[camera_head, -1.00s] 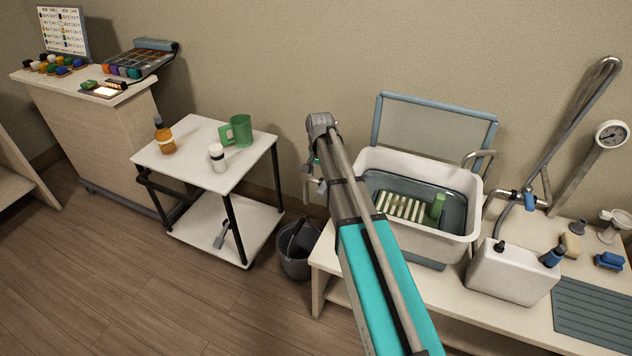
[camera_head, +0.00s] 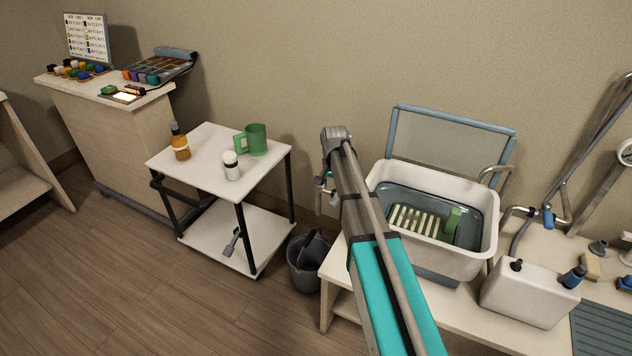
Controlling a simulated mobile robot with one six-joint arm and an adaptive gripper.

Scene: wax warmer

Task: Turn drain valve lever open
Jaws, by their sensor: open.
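The white basin (camera_head: 481,243) stands on the low bench, with a slatted rack (camera_head: 415,221) and a green block (camera_head: 452,222) inside. My arm reaches up from the bottom centre, passes in front of the basin's left side and bends down at its far end. My gripper (camera_head: 327,198) hangs there, left of the basin. It is small in view and partly hidden behind my arm. A small pale grey piece shows in the same spot; I cannot tell it apart from the gripper. The drain valve lever is not clearly visible, and contact with it cannot be seen.
A dark bucket (camera_head: 303,274) stands on the floor left of the bench (camera_head: 326,282). A white cart (camera_head: 206,141) holds a green mug, an amber bottle and a white jar. A white canister (camera_head: 526,293) and curved pipes stand right of the basin.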

